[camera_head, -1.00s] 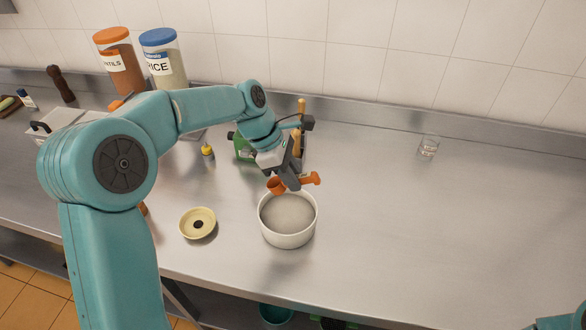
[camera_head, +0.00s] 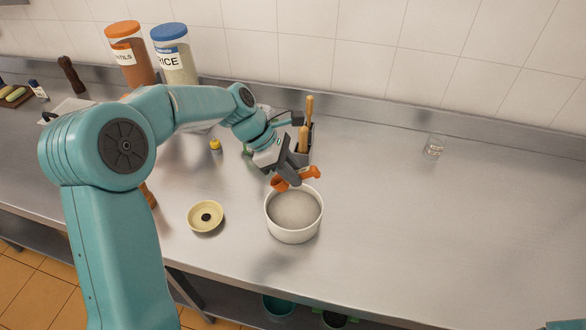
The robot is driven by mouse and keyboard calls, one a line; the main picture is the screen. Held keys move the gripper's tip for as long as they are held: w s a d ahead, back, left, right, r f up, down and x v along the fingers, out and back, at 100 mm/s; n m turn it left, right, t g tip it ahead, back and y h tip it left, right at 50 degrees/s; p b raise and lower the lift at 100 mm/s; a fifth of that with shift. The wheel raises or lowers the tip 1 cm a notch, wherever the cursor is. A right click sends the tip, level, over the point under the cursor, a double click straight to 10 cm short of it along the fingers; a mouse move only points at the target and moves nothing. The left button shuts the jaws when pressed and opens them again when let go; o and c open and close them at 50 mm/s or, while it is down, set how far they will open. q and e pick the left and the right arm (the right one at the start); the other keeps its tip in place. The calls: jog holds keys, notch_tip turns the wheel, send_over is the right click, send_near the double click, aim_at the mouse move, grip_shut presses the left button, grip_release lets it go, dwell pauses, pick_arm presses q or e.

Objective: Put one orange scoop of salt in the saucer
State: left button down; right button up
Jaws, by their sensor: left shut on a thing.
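My left gripper (camera_head: 289,174) is shut on the orange scoop (camera_head: 313,172). It holds the scoop over the back rim of the white bowl (camera_head: 293,235). The scoop's cup is at the left of the fingers and its handle end at the right; whether the cup holds anything I cannot tell. Pale grey-white salt (camera_head: 294,208) fills much of the bowl. The cream saucer (camera_head: 206,217) lies to the left of the bowl, with a small dark round spot in its middle. My right gripper is not in view.
A dark holder with wooden-handled tools (camera_head: 309,105) stands behind my left gripper. A small yellow-capped bottle (camera_head: 215,145) and rice (camera_head: 173,55) and lentil jars (camera_head: 128,55) stand further back left. A clear glass (camera_head: 435,146) stands at right.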

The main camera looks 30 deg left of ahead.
pick_arm(q)
jog(key=shift+f+b, duration=3.15)
jog(key=shift+f, duration=2.7)
jog(key=shift+r, duration=0.15)
notch_tip(320, 180, up, 8)
jog(key=p, duration=0.7)
jog(key=shift+p, duration=0.35)
